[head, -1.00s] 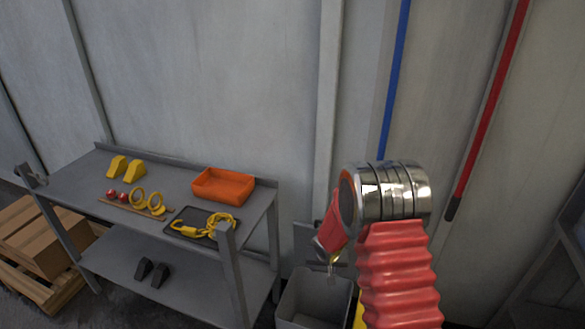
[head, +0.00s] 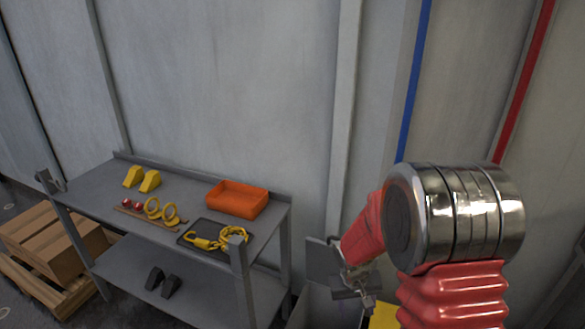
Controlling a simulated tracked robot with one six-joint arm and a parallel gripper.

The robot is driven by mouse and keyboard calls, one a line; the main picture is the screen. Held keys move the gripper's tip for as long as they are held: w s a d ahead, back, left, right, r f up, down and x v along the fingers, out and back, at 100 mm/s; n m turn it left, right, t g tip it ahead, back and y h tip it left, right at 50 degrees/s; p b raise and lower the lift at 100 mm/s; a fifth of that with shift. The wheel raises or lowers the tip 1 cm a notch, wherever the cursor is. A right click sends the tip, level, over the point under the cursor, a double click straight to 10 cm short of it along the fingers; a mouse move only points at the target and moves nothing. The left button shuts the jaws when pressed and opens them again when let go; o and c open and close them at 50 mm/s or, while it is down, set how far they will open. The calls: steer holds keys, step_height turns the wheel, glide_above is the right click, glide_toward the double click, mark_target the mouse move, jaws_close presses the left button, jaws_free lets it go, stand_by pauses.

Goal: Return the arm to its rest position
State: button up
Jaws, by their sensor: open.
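My arm (head: 450,225), red with a silver ringed joint, fills the right of the head view and bends at that joint. Its red forearm slopes down and left to my gripper (head: 338,278). The gripper has grey jaws, open, and I see nothing between them. It hangs to the right of the workbench, above a grey bin that it partly hides. The far side of the jaws is hard to make out.
A grey workbench (head: 92,202) stands left, holding an orange tray (head: 238,200), yellow wedges (head: 141,179), yellow rings (head: 160,210) and a yellow chain (head: 215,240). Cardboard boxes (head: 50,240) sit on a pallet at far left. The grey bin (head: 313,306) stands close below my gripper.

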steer(key=s+a+r+t+y, duration=0.1)
steer(key=s+r+t, duration=0.1)
steer(key=s+r, duration=0.8)
steer(key=s+a+r+t+y, duration=0.1)
steer(key=s+r+t, duration=0.1)
steer(key=s+r, duration=0.9)
step_height(320, 180, up, 9)
steer(key=shift+a+f+t, duration=0.15)
steer(key=shift+a+t, duration=0.05)
steer(key=shift+t, duration=0.2)
steer(key=shift+s, duration=0.1)
